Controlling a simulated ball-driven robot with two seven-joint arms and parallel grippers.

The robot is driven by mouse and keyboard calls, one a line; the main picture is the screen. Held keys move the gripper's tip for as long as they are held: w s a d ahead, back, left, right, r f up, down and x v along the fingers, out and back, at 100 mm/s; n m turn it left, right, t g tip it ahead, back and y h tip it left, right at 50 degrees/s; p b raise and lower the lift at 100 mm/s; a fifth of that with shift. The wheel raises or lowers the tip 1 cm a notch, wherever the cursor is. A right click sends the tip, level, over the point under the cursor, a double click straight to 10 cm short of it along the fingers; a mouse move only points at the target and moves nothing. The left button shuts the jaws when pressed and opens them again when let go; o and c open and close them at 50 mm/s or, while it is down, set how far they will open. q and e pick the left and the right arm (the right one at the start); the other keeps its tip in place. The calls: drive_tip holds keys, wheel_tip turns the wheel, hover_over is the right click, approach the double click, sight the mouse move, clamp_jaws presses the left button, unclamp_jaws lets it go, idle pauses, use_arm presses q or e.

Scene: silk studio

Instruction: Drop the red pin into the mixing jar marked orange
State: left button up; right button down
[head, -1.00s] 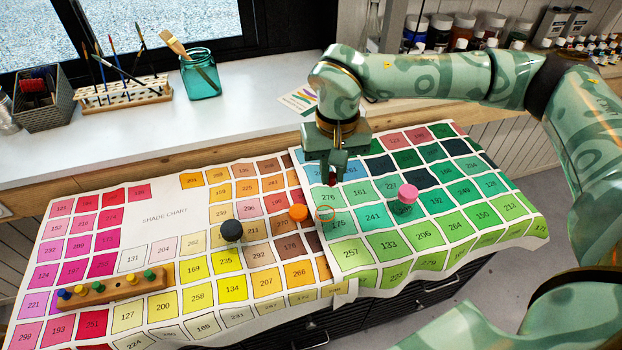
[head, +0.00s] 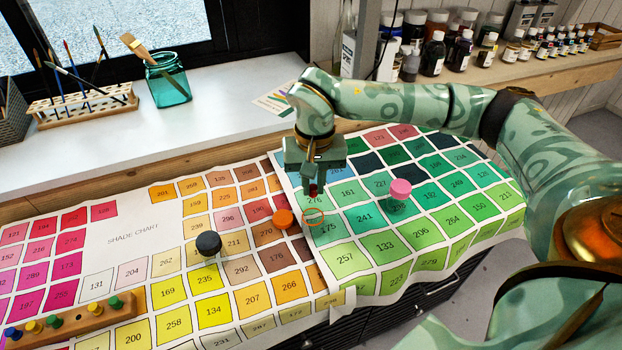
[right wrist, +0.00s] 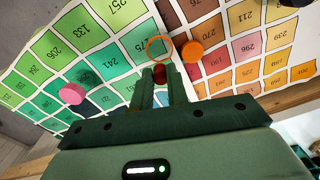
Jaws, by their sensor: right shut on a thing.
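My right gripper (head: 313,188) is shut on the red pin (right wrist: 159,73), whose red end shows between the fingertips in the right wrist view. A thin orange ring (head: 313,215) looks like the rim of a clear open jar on the chart; its glass walls are hardly visible. The ring also shows in the right wrist view (right wrist: 146,49), just beyond the fingertips. The gripper and pin are above and just behind the ring in the head view, apart from it. An orange round lid or stopper (head: 283,218) sits beside the ring. My left gripper is not in view.
A pink-topped piece (head: 400,187) stands right of the ring and a black round piece (head: 208,243) left. A wooden rack of coloured pegs (head: 75,322) lies at lower left. The shade chart (head: 140,232) covers the table. A teal jar with a brush (head: 168,85) stands on the sill.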

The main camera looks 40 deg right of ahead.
sight(313, 195)
drive_tip(key=shift+f+b, duration=1.75)
drive_tip(key=shift+f, duration=0.1)
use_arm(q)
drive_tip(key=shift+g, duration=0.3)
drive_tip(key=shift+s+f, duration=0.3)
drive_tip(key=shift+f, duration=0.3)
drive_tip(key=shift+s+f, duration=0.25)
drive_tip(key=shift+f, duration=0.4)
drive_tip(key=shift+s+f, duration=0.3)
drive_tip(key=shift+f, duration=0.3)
use_arm(e)
drive_tip(key=shift+f, duration=0.55)
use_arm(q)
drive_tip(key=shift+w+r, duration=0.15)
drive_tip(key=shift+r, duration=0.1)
use_arm(e)
drive_tip(key=shift+f, duration=0.25)
drive_tip(key=c, duration=1.3)
unclamp_jaws()
use_arm(q)
drive_tip(key=shift+p, duration=0.3)
use_arm(e)
drive_tip(key=shift+r, duration=0.1)
